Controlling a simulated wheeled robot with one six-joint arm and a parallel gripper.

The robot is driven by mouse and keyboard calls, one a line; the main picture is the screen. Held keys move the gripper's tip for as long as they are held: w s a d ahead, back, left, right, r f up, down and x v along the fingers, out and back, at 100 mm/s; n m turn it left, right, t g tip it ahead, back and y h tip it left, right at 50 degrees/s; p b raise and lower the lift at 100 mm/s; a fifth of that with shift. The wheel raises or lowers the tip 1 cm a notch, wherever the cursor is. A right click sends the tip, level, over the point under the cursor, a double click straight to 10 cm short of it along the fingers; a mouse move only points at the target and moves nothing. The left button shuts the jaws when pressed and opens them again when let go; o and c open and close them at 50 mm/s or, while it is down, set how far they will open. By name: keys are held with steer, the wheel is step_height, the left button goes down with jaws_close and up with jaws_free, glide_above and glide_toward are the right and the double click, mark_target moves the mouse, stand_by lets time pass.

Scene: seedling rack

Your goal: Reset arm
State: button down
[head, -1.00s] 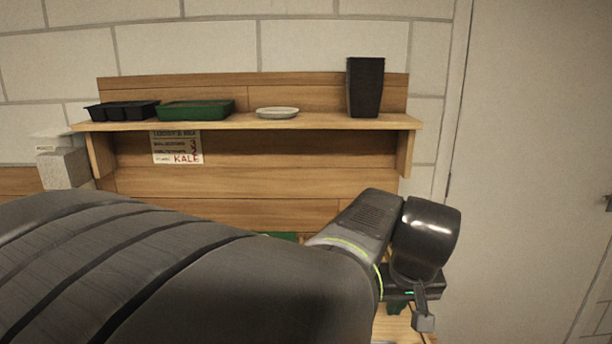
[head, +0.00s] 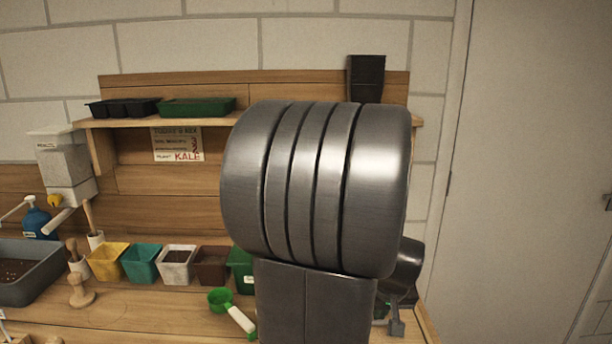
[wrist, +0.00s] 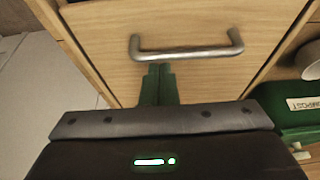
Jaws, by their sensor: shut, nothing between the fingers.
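My gripper (wrist: 158,84) shows in the wrist view with its two green fingers together and nothing between them. The fingers point toward a wooden drawer front, and their tips appear just below its metal handle (wrist: 187,52); I cannot tell if they touch the drawer. In the head view my own arm fills the middle and right, and the fingers are mostly hidden behind it near the bench's right end.
A wooden bench (head: 150,315) holds several coloured pots, a green scoop (head: 232,311) and a grey tray (head: 25,285). Above, a shelf (head: 115,122) bears trays and black pots (head: 366,78). A green labelled compost container (wrist: 290,105) is right of the drawer.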

steer(key=w+p, duration=0.1)
steer(key=w, duration=0.6)
steer(key=w+p, duration=0.1)
steer(key=w, duration=0.7)
steer(key=w+f+p, duration=0.1)
steer(key=w, duration=0.6)
steer(key=shift+w, duration=0.3)
steer(key=shift+w+r, duration=0.45)
steer(key=shift+w, duration=0.05)
steer(key=v, duration=0.8)
steer(key=shift+d+r, duration=0.15)
steer(key=shift+w, duration=0.1)
